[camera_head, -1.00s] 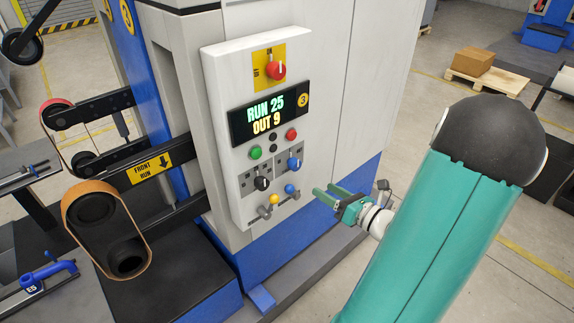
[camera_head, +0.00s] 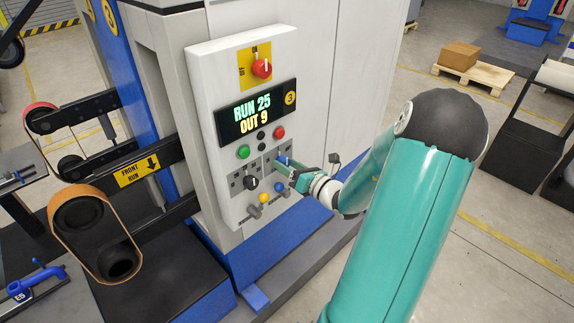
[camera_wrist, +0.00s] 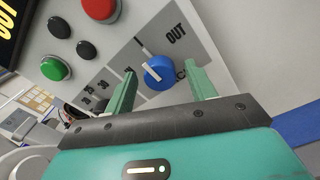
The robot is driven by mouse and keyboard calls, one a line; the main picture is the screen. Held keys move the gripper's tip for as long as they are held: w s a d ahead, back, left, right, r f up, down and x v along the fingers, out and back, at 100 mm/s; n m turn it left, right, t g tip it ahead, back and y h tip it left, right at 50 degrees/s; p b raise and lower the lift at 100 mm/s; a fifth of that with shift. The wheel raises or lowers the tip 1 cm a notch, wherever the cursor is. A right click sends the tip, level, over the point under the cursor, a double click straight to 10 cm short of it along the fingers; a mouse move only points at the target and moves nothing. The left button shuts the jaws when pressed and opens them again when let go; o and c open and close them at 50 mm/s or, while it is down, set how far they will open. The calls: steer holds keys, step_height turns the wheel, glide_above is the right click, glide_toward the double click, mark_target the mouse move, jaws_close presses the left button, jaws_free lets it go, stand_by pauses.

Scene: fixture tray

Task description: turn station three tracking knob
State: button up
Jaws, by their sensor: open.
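Station three's pale control panel (camera_head: 234,215) carries a black knob (camera_head: 251,183) at lower left and a blue knob at lower right, mostly hidden behind my gripper (camera_head: 278,168) in the head view. In the wrist view the blue knob (camera_wrist: 158,72) shows clearly, with a white pointer line toward a scale marked OUT. My gripper (camera_wrist: 161,68) is open, one green finger on each side of the blue knob, with a visible gap on both sides. I cannot tell how deep the fingers reach along it.
A display (camera_head: 256,112) reads RUN 25, OUT 9. A red rotary switch (camera_head: 261,68) sits above it, and green (camera_head: 243,152) and red (camera_head: 278,132) buttons below. A belt roller arm (camera_head: 95,235) stands left.

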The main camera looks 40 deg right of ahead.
steer(key=shift+w, duration=0.35)
steer(key=c, duration=1)
steer(key=shift+n, duration=2.3)
steer(key=o, duration=1)
steer(key=s, duration=1.3)
steer(key=shift+s+d, duration=0.35)
steer(key=shift+s, duration=0.05)
